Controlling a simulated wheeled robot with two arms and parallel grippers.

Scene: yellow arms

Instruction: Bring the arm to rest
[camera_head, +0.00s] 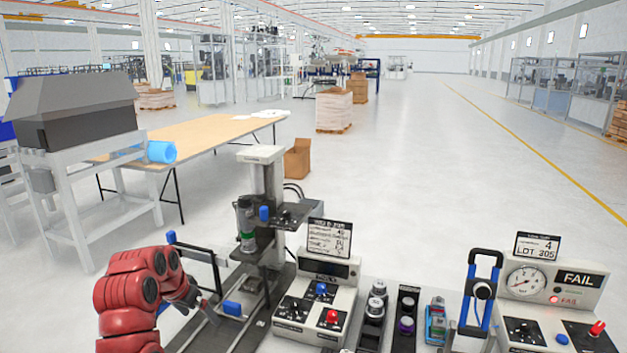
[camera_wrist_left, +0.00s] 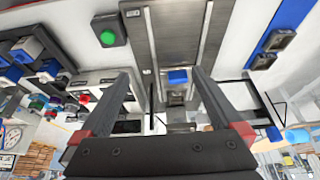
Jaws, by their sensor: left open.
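My left arm is red and comes in at the lower left of the head view. Its dark left gripper (camera_head: 203,308) hangs over the rail base of the test station (camera_head: 262,195), close to a blue-tipped part (camera_head: 232,308). In the left wrist view my left gripper (camera_wrist_left: 160,73) has its two fingers spread wide with nothing held between them. A metal track with a blue block (camera_wrist_left: 178,77) shows beyond the fingers; I cannot tell the distance. My right gripper is in neither view.
Right of the station stand a control box (camera_head: 318,290), a row of small parts (camera_head: 405,320), a blue-handled fixture (camera_head: 480,290) and a gauge box reading FAIL (camera_head: 550,295). A wooden table (camera_head: 215,140) stands behind. Open floor (camera_head: 420,180) lies beyond.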

